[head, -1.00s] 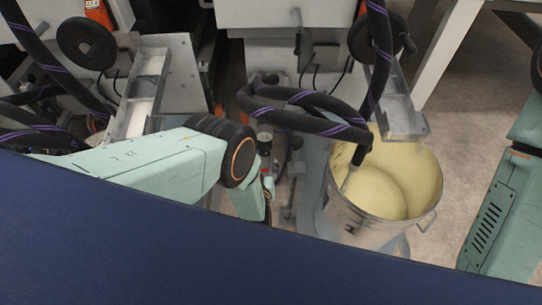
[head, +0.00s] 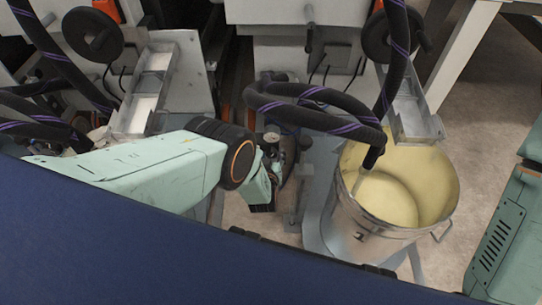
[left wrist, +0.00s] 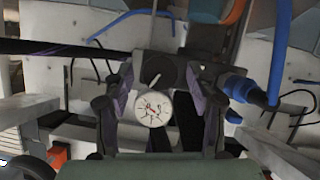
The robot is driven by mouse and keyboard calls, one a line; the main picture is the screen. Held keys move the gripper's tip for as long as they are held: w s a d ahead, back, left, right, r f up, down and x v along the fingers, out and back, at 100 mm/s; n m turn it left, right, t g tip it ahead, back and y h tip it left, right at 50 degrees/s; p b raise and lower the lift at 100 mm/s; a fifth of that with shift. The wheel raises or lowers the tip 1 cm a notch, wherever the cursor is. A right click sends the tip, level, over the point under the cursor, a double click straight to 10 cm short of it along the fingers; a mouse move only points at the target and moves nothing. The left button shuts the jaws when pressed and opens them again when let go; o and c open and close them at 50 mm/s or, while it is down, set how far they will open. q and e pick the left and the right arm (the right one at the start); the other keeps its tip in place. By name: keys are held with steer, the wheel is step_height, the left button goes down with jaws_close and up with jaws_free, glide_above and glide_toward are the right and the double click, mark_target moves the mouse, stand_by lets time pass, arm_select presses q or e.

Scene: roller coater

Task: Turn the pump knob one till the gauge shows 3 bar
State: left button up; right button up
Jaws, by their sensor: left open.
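In the left wrist view a round white pressure gauge (left wrist: 153,108) faces me, with red and dark marks; its reading is too small to tell. Just above it is a dark round knob (left wrist: 158,74) with a pale pointer line slanting up to the right. My left gripper (left wrist: 160,92) is open, its purple-padded fingers left and right of the knob and gauge, with gaps on both sides. In the head view my left gripper (head: 263,190) is by the pump area, partly hidden behind my arm. My right gripper does not show; only my right arm is at the right edge.
A metal bucket (head: 353,215) of pale yellow liquid stands right of my left gripper. Black hoses with purple stripes (head: 310,118) loop above the pump. In the left wrist view a blue hose fitting (left wrist: 250,91) sits right of the knob. Bare floor lies right of the bucket.

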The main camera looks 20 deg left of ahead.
arm_select(q)
steer(key=shift+c, duration=0.3)
steer(key=c, duration=1.1)
steer(key=shift+a, duration=0.1)
steer(key=n+h, duration=0.1)
steer(key=n, duration=0.1)
steer(key=shift+s+a+f+n+t+h, duration=0.1)
steer(key=shift+n+t+h, duration=0.2)
steer(key=shift+t+h, duration=0.1)
steer(key=shift+n+t+h, duration=0.3)
steer(key=shift+n+h, duration=0.2)
steer(key=shift+n, duration=0.6)
steer(key=o, duration=1.2)
steer(key=shift+c, duration=0.2)
